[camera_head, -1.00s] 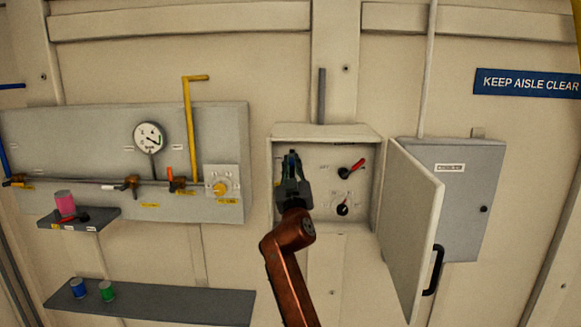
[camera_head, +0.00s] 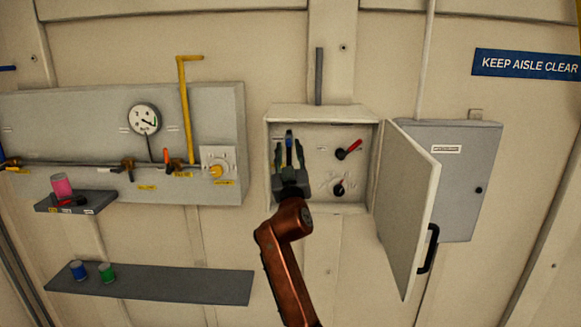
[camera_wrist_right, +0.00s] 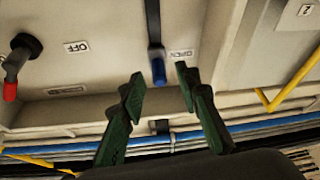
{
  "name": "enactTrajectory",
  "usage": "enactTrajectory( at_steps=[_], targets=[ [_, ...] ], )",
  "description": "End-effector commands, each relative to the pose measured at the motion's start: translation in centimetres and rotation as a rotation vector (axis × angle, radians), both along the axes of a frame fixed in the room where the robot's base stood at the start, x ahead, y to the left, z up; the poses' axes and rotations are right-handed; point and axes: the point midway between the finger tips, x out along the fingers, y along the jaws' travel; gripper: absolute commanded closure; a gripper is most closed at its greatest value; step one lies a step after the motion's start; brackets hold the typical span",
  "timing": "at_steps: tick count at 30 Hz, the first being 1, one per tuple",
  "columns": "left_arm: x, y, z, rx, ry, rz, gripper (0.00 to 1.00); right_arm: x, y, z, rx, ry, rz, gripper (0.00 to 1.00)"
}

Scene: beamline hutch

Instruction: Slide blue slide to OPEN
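The blue slide (camera_head: 289,137) is on the left side of the open wall box (camera_head: 323,113). In the right wrist view its blue knob (camera_wrist_right: 158,70) sits at the end of a dark bar, close to the label reading OPEN (camera_wrist_right: 181,54). My right gripper (camera_head: 289,152) is in front of the slide, its fingers apart on either side of it. In the right wrist view the open fingertips (camera_wrist_right: 160,82) flank the blue knob, with a gap visible on each side. My left gripper is not in view.
A red-handled switch (camera_head: 348,149) and a black knob (camera_head: 339,189) are to the right inside the box. The box door (camera_head: 408,210) stands open at the right. A gauge panel (camera_head: 75,112) and shelves are at the left.

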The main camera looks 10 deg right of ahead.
Motion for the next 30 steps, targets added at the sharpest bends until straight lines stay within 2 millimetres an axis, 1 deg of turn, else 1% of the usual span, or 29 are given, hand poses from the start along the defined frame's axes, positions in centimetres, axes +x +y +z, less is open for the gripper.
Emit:
enactTrajectory(
  at_steps=[3, 9, 12, 15, 20, 30],
  targets=[
    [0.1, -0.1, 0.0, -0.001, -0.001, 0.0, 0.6, -2.2, 0.2, -1.0, 0.002, -0.001, 0.002, 0.7],
    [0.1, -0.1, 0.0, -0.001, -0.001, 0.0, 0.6, -5.6, 0.5, -2.4, 0.001, -0.001, 0.002, 0.7],
    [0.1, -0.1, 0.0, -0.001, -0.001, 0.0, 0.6, -7.0, 0.7, -2.9, 0.002, 0.0, 0.001, 0.7],
    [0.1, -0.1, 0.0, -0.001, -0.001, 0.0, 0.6, -7.9, 0.8, -3.3, -0.001, -0.001, 0.0, 0.7],
    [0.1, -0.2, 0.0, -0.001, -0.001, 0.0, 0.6, -8.5, 0.7, -3.5, 0.0, 0.001, -0.001, 0.7],
    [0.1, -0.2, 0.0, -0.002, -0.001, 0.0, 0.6, -8.4, 0.8, -3.4, -0.002, 0.0, -0.002, 0.7]
  ],
)
